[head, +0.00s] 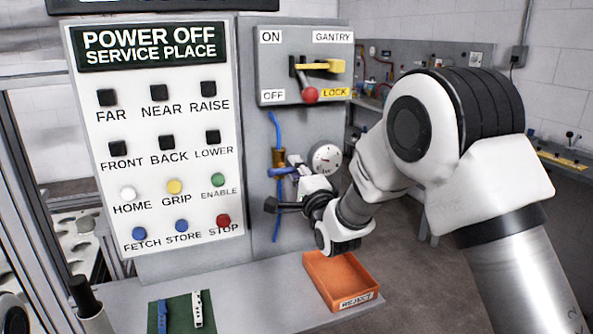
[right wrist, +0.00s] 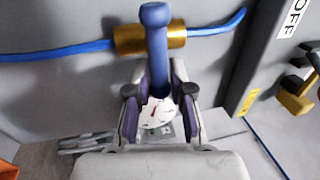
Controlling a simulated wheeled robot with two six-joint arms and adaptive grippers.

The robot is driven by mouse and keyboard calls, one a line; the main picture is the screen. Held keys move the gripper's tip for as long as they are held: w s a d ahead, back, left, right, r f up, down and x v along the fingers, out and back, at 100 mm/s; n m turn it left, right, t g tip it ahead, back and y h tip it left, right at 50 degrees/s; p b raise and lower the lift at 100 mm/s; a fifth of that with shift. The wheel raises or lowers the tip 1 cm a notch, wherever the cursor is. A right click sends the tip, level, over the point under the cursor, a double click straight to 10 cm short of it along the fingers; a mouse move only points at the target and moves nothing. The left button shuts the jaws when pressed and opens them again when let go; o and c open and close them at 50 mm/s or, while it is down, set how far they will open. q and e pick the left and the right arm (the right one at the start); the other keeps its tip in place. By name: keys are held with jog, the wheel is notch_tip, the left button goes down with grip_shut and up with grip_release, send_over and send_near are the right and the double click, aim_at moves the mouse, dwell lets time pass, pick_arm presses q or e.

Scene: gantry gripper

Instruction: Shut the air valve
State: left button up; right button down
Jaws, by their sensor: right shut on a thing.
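The air valve has a brass body (head: 278,157) on a vertical blue air line (head: 276,130), and a blue lever (head: 274,172) lying across the line. In the right wrist view the brass body (right wrist: 128,40) sits on the blue tube, and the blue lever (right wrist: 157,50) stands square to the tube, its round end past the brass. My right gripper (head: 291,176) is at the lever; in the wrist view its two fingers (right wrist: 159,98) are shut on the lever from both sides. My left gripper is not seen.
A pressure gauge (head: 325,158) is close right of the gripper. Above is the gantry switch box (head: 275,88) with a red-knobbed lever and yellow lock piece. A button panel (head: 150,130) stands left. Below are an orange reject tray (head: 312,292) and a green mat (head: 181,318).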

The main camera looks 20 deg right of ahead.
jog(key=c, duration=1.1)
grip_release()
jog(key=shift+c, duration=0.2)
jog(key=s+f, duration=0.2)
jog(key=s, duration=0.9)
jog(key=shift+s+d+f, duration=0.15)
jog(key=shift+s+f, duration=0.1)
jog(key=shift+s, duration=0.1)
